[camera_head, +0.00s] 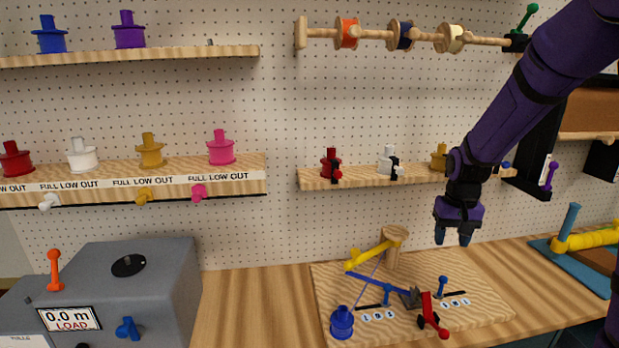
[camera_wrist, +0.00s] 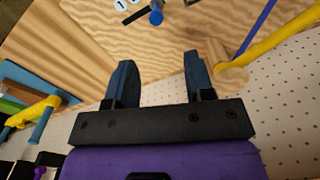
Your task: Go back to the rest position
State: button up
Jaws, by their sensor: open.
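My gripper (camera_head: 454,235) hangs at the end of my purple arm, fingers pointing down, above the back right part of a wooden board on the bench. Its two blue fingers are apart with nothing between them. In the wrist view my gripper (camera_wrist: 155,75) also shows open and empty, with bare wood beyond the fingertips. The wooden board (camera_head: 480,312) carries a wooden post (camera_head: 392,252) with a yellow arm (camera_head: 370,257), a blue lever (camera_head: 375,283), a blue spool (camera_head: 341,323) and a red lever (camera_head: 428,310). My gripper touches none of these.
A grey box (camera_head: 165,290) labelled LOAD stands at the left. Shelves on the pegboard hold coloured spools, one shelf (camera_head: 365,181) just behind my gripper. A rod with rings (camera_head: 375,33) is above. A blue tray with a yellow roller (camera_head: 595,239) lies at the right.

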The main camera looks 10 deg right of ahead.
jog(key=s+a+r+n+t, duration=0.1)
jog(key=s+a+r, duration=0.2)
jog(key=s+r, duration=0.3)
jog(key=s+a+r+n+t, duration=0.1)
jog(key=s+a+r, duration=0.2)
jog(key=s+r, duration=0.35)
jog(key=s+a+r+t, duration=0.1)
jog(key=s+r, duration=0.2)
jog(key=s, duration=0.3)
jog(key=s+a+r+n+t, duration=0.1)
jog(key=s+a+r+t, duration=0.1)
jog(key=s+r, duration=0.2)
jog(key=s, duration=0.3)
jog(key=shift+s+a+r, duration=0.25)
jog(key=shift+s+a, duration=0.05)
